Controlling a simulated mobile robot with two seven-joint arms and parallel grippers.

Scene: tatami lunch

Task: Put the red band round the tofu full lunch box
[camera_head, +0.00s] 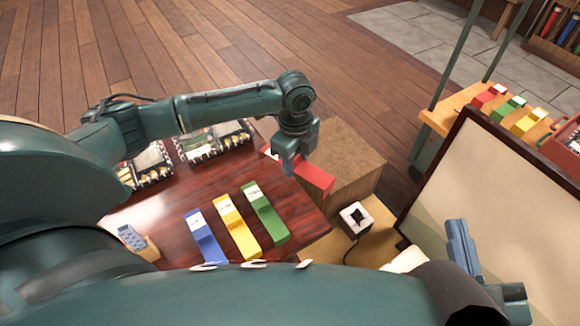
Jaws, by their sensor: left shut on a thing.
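My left gripper (287,168) is shut on the red band (314,179). It holds the band near the far right edge of the dark red table, and the band sticks out on both sides of the fingers. One open-topped lunch box (213,141) stands at the back of the table, left of the gripper. A second lunch box (150,166) is further left, partly hidden by my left arm. I cannot tell which box has the tofu. My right gripper (462,247) is at the lower right, away from the table; its jaw opening does not show clearly.
Blue (206,237), yellow (237,226) and green (265,213) bands lie in a row on the table (310,222). A phone-like blue object (132,237) stands at the left. A wooden block (345,160) is beyond the table. A framed panel (500,200) stands at the right.

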